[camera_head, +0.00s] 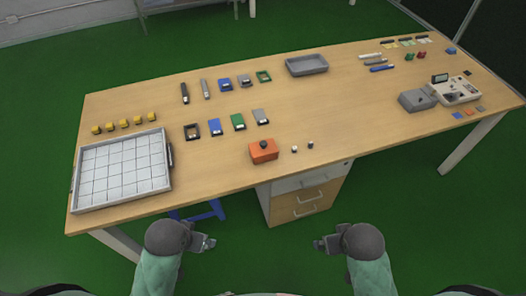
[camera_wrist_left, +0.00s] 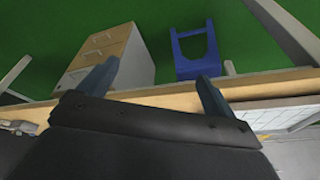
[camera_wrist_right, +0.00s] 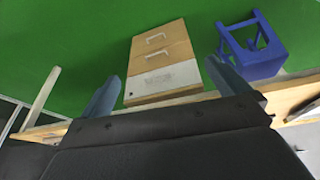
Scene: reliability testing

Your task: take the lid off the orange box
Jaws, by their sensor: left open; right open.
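The orange box (camera_head: 263,155) sits near the front edge of the wooden table, around the middle. A dark round knob (camera_head: 263,145) stands on its top, and the lid appears to be on the box. My left gripper (camera_head: 212,243) is in front of the table, below and left of the box, open and empty. It also shows in the left wrist view (camera_wrist_left: 157,85). My right gripper (camera_head: 318,244) is in front of the table, below and right of the box, open and empty. It also shows in the right wrist view (camera_wrist_right: 165,85). Neither gripper touches the box.
Flat coloured parts lie behind the box, with a grey tray (camera_head: 306,65) farther back. Drawers (camera_head: 300,203) stand under the table.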

